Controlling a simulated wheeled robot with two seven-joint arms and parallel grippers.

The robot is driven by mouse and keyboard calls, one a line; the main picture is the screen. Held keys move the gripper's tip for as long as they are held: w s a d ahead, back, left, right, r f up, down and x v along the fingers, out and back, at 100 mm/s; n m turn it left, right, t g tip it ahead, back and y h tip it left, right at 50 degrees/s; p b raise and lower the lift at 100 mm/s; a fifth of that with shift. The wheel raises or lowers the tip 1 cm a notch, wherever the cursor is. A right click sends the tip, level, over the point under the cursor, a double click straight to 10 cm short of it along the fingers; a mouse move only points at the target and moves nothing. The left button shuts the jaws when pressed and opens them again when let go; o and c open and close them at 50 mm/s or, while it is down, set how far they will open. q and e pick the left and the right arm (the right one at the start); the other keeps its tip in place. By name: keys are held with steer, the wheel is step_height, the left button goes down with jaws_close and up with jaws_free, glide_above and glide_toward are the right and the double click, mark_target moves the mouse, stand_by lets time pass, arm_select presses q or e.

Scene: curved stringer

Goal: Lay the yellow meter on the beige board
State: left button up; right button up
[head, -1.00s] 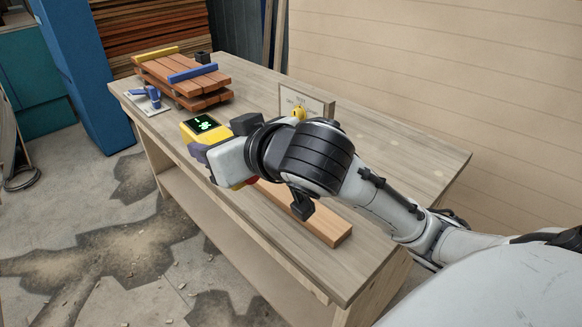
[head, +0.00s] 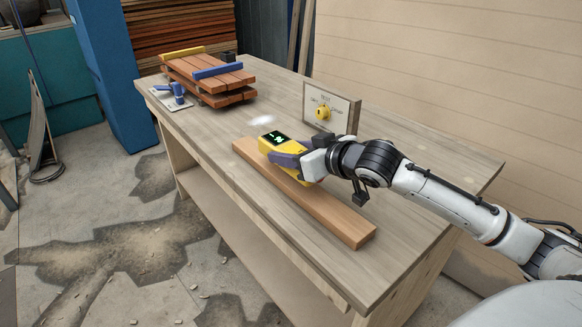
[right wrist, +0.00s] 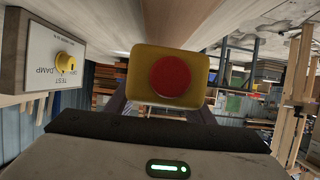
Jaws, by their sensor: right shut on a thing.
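The yellow meter (head: 268,147) has a dark screen with green marks. It is in my right gripper (head: 296,163), over the far part of the long light-brown board (head: 335,214). The board lies flat along the table's front side. I cannot tell whether the meter touches it. In the right wrist view my right gripper (right wrist: 165,112) is around the meter's yellow end (right wrist: 142,62), which has a round red patch. My left gripper is not in view.
A pale plate with a yellow knob (head: 323,113) stands upright behind the board; it also shows in the wrist view (right wrist: 65,62). Stacked brown planks (head: 212,80) with blue and yellow bars and a blue tool (head: 173,93) are at the far left. The table's right part is clear.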

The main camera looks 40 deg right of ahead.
steer(key=shift+f+b, duration=0.3)
steer(key=shift+f, duration=1.3)
steer(key=shift+f, duration=0.15)
steer(key=o, duration=1.3)
steer(key=p+v, duration=0.1)
steer(key=v, duration=1.1)
steer(key=shift+a+p, duration=0.1)
steer(key=shift+p, duration=0.25)
